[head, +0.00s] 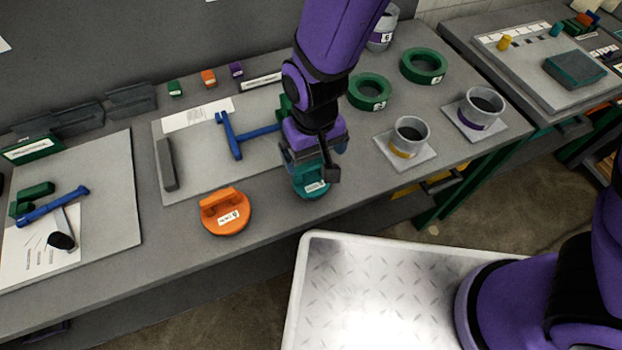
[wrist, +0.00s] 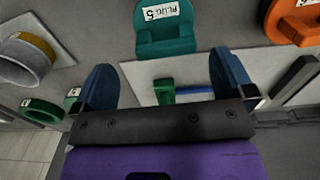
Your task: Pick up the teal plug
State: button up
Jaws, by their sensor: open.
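The teal plug (head: 311,184) sits on the grey bench near its front edge, to the right of an orange plug. It has a white label and a raised grip; in the wrist view the teal plug (wrist: 166,38) shows its label reading "PLUG 5". My gripper (head: 312,168) is right at the teal plug and partly covers it in the head view. In the wrist view my gripper (wrist: 165,80) has its two blue fingers wide apart, with the teal plug beyond the gap between them. Nothing is held between the fingers.
The orange plug (head: 226,212) stands to the left; it also shows in the wrist view (wrist: 296,22). A grey board (head: 190,180) with a blue tool (head: 236,136) lies behind. Green rings (head: 369,92) and a grey cup with a yellow band (head: 410,136) are to the right.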

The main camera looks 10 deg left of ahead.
aim_at(312, 166)
jog(key=shift+s+a+f, duration=0.1)
jog(key=shift+f, duration=1.7)
jog(key=shift+a+f, duration=0.1)
jog(key=shift+f, duration=1.7)
jog(key=c, duration=1)
jog(key=shift+r, duration=0.2)
